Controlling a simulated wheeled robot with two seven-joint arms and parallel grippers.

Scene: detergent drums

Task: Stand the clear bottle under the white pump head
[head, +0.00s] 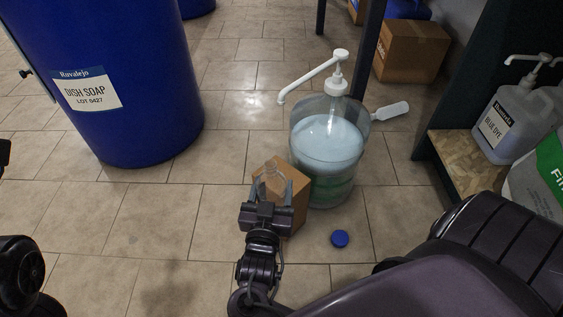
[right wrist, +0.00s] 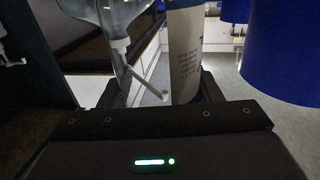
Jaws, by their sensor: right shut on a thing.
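The white pump head (head: 335,82) stands on a clear drum (head: 325,152) of pale blue liquid. Its spout reaches left and its tip bends down. The pump also shows in the right wrist view (right wrist: 120,48), seemingly upside down. My right gripper (head: 269,195) is shut on the clear bottle (head: 271,178), which shows between its fingers, in front of a cardboard box (head: 294,207).
A blue cap (head: 340,239) lies on the tiled floor. A large blue dish soap drum (head: 140,70) stands at left. A blue dye jug (head: 512,122) stands on a wooden shelf (head: 455,160) at right. Another cardboard box (head: 410,52) is behind. Floor between drums is clear.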

